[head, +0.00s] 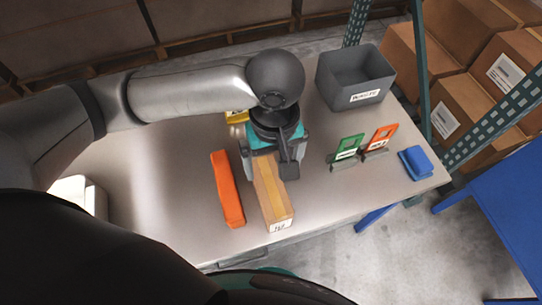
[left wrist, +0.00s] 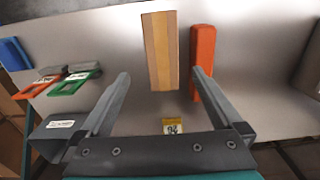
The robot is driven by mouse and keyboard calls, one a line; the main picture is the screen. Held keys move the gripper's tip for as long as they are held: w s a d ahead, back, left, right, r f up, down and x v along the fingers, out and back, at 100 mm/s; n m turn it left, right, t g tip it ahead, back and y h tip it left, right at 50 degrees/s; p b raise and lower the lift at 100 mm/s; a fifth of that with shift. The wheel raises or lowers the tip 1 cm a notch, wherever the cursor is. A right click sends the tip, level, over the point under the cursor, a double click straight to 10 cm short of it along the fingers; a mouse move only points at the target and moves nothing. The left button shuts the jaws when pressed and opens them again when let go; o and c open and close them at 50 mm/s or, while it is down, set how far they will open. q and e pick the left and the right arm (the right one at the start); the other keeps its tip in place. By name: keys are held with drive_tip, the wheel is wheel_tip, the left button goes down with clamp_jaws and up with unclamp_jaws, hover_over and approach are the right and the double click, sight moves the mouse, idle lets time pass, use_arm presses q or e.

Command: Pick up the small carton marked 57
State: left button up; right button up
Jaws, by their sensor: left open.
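A small long brown carton (head: 272,193) with a lighter tape strip lies on the table. A white label is on its near end, but I cannot read the number surely. My left gripper (head: 272,158) is over the carton's far end, pointing down, its jaws open. In the left wrist view the carton (left wrist: 160,50) lies ahead between the two spread fingers (left wrist: 161,75), with nothing gripped. I cannot tell the height of the fingers above it. My right gripper is not in view.
An orange bar (head: 227,188) lies close beside the carton on the left. A yellow labelled block (head: 237,116) is behind the gripper. A grey bin (head: 354,80), green (head: 347,147) and orange (head: 381,138) stands and a blue item (head: 415,163) are right. The table's front is clear.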

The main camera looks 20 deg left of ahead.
use_arm(q)
drive_tip(key=b, duration=0.1)
hover_over(273, 186)
wheel_tip(273, 186, down, 4)
drive_tip(key=shift+f, duration=0.15)
wheel_tip(273, 186, down, 5)
drive_tip(key=shift+r+b, duration=0.15)
drive_tip(key=shift+b, duration=0.75)
drive_tip(key=shift+s+d+f, duration=0.1)
drive_tip(key=shift+f, duration=0.75)
drive_tip(key=f+b, duration=0.1)
drive_tip(key=f, duration=0.2)
drive_tip(key=shift+a+f+b, duration=0.35)
drive_tip(key=shift+a+b, duration=0.05)
drive_tip(key=shift+f, duration=0.5)
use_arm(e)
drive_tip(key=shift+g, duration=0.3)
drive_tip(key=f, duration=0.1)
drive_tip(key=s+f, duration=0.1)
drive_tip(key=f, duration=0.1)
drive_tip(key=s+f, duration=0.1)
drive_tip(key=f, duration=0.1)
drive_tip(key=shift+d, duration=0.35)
use_arm(q)
drive_tip(key=shift+c, duration=0.4)
clamp_jaws()
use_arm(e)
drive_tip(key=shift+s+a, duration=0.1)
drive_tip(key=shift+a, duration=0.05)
